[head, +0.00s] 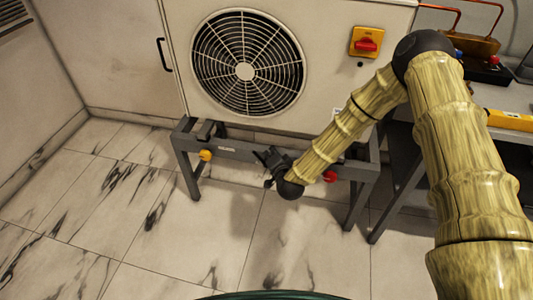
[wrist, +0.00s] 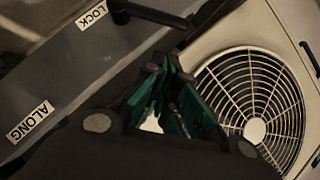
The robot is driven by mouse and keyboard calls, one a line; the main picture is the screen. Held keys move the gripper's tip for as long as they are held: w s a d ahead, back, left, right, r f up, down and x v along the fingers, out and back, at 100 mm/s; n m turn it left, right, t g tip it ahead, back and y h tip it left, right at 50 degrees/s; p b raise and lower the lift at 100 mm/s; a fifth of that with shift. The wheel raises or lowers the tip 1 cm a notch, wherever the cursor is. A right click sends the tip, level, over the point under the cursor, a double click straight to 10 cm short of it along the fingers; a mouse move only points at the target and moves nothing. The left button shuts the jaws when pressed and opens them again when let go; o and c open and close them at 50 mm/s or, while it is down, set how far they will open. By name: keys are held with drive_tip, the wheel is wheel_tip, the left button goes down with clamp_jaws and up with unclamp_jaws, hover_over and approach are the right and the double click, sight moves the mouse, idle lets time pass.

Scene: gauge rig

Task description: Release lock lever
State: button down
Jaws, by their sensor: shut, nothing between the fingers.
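A dark lever-like bar with a round end (wrist: 150,13) shows at the top of the wrist view, beside a white LOCK label (wrist: 91,15) on a grey beam. In the head view my gripper (head: 264,160) is by the front beam of the grey stand (head: 240,149), under the fan unit. The lever cannot be made out surely there.
An ALONG label (wrist: 30,121) is on the beam. A yellow knob (head: 205,155) and a red knob (head: 330,176) sit on the stand's front. The fan unit (head: 245,70) carries a red rotary switch (head: 367,43). A workbench stands right; the floor at left is clear.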

drive_tip(key=v, duration=1)
drive_tip(key=shift+a, duration=0.1)
drive_tip(key=s+d+f+n+g+h, duration=0.1)
drive_tip(key=s+d+f+n+g, duration=0.4)
drive_tip(key=s, duration=0.6)
drive_tip(key=s+d+f+n+g, duration=0.1)
drive_tip(key=s+d+f+g, duration=0.15)
drive_tip(key=s+f, duration=0.65)
drive_tip(key=s+d+f+n+g+h, duration=0.1)
drive_tip(key=s+d+f+n+g, duration=0.3)
drive_tip(key=s, duration=1)
drive_tip(key=s+d+r+g+p, duration=0.1)
drive_tip(key=s+d+r+g, duration=0.15)
drive_tip(key=s, duration=0.35)
wheel_tip(320, 180, up, 14)
drive_tip(key=p, duration=1.3)
drive_tip(key=shift+a+m+h+p, duration=0.3)
drive_tip(key=shift+a+h+p, duration=0.1)
drive_tip(key=shift+a, duration=0.05)
drive_tip(key=shift+s+f, duration=0.1)
drive_tip(key=shift+f, duration=0.05)
